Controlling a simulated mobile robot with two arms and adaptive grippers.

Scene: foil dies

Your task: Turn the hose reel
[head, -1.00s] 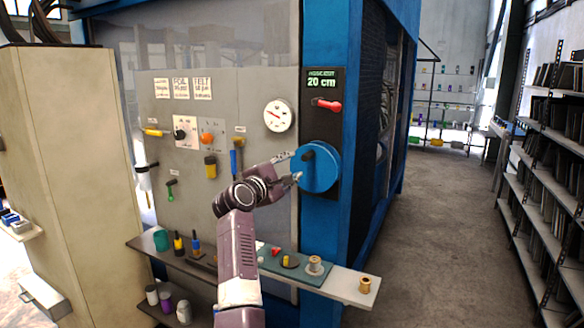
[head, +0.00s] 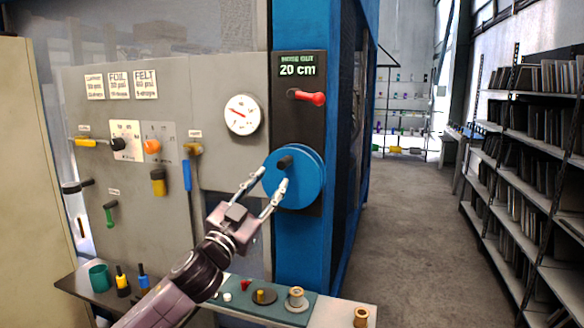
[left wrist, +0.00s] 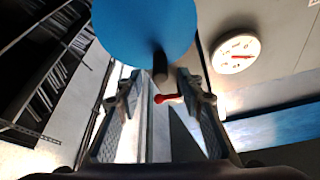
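The hose reel is a blue disc (head: 292,181) with a dark crank knob (head: 285,162) on its face, mounted on the machine's blue post. A display (head: 298,66) above it reads 20 cm. My left gripper (head: 270,184) is open at the reel's left front, its fingers spread and pointing up toward the disc. In the left wrist view the blue disc (left wrist: 145,30) fills the top, and the dark knob (left wrist: 160,66) stands just beyond the space between the two fingertips (left wrist: 158,85). Nothing is between the fingers. My right gripper is out of view.
A red-handled lever (head: 311,97) sits above the reel, and a round gauge (head: 242,115) to its left. A blue-handled tool (head: 187,175) hangs on the grey panel. A shelf with spools (head: 297,299) lies below. The aisle (head: 410,220) to the right is clear.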

